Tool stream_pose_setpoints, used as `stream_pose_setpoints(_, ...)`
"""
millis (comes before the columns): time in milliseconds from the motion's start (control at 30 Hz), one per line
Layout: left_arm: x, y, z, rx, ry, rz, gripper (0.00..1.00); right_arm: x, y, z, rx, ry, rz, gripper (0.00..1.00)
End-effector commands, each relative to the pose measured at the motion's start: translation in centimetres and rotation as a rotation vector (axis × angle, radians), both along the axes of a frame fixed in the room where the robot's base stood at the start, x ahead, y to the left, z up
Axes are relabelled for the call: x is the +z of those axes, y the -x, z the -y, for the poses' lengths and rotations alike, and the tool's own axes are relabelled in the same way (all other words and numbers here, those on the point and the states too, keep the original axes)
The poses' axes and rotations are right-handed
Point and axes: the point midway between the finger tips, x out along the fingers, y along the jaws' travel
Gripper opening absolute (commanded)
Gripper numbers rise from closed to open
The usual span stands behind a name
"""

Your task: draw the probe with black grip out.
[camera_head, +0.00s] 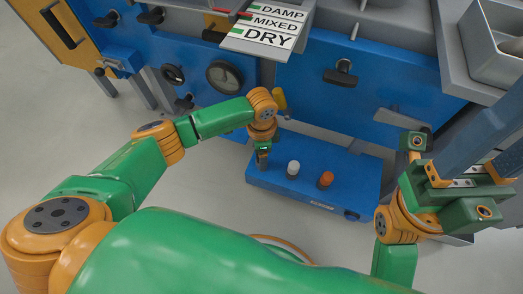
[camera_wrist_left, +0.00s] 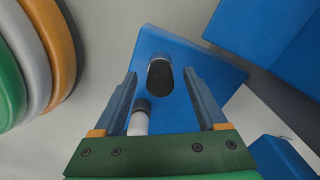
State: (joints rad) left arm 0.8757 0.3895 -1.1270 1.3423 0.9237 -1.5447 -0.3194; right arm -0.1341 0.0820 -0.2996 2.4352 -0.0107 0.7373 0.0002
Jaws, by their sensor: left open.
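A blue block (camera_head: 350,190) on the floor holds upright probes. One has a white grip (camera_head: 293,168) and one an orange grip (camera_head: 326,179). The black grip (camera_wrist_left: 160,76) shows in the left wrist view, between and beyond my left fingertips, with the white grip (camera_wrist_left: 138,122) nearer the left finger. My left gripper (camera_head: 262,160) points down over the block's left end and hides the black grip in the head view. It is open, with nothing held. My right gripper (camera_head: 485,155) is at the right, fingers apart and empty, tips partly out of frame.
A blue machine (camera_head: 310,85) with black knobs and a round dial (camera_head: 223,77) stands behind the block. A ledge with DAMP, MIXED and DRY labels (camera_head: 268,38) juts out. A grey bin (camera_head: 490,50) is at the upper right. Grey floor is clear left of the block.

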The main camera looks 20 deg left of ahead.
Motion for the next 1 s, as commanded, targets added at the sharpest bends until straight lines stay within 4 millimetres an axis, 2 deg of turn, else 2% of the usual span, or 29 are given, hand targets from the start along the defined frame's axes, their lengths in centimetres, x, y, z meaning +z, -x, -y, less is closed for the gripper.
stream_pose_setpoints(267, -0.23, 0.00, 0.01, 0.001, 0.000, 0.000, 0.74, 0.04, 0.09, 0.06, 0.002, -0.004, 0.012, 0.50)
stream_pose_setpoints(533, -0.22, 0.00, 0.01, 0.002, 0.000, 0.000, 0.02, 0.04, 0.10, 0.05, 0.002, -0.004, 0.012, 0.50)
stream_pose_setpoints(600, -0.22, 0.00, 0.01, 0.002, 0.000, 0.000, 0.00, 0.05, 0.09, 0.05, 0.003, -0.004, 0.012, 0.50)
stream_pose_setpoints(633, -0.22, 0.00, 0.01, 0.002, 0.000, 0.000, 0.31, 0.05, 0.09, 0.05, 0.003, -0.004, 0.012, 0.50)
stream_pose_setpoints(733, -0.22, 0.00, 0.01, 0.002, 0.000, 0.000, 0.04, 0.06, 0.10, 0.05, 0.003, -0.004, 0.012, 0.50)
stream_pose_setpoints(767, -0.22, 0.00, 0.01, 0.002, 0.000, 0.000, 0.00, 0.06, 0.10, 0.05, 0.002, -0.005, 0.012, 0.50)
stream_pose_setpoints(1000, -0.11, -0.01, 0.00, 0.002, 0.000, 0.000, 0.00, 0.14, 0.06, 0.04, 0.000, -0.003, 0.010, 0.50)
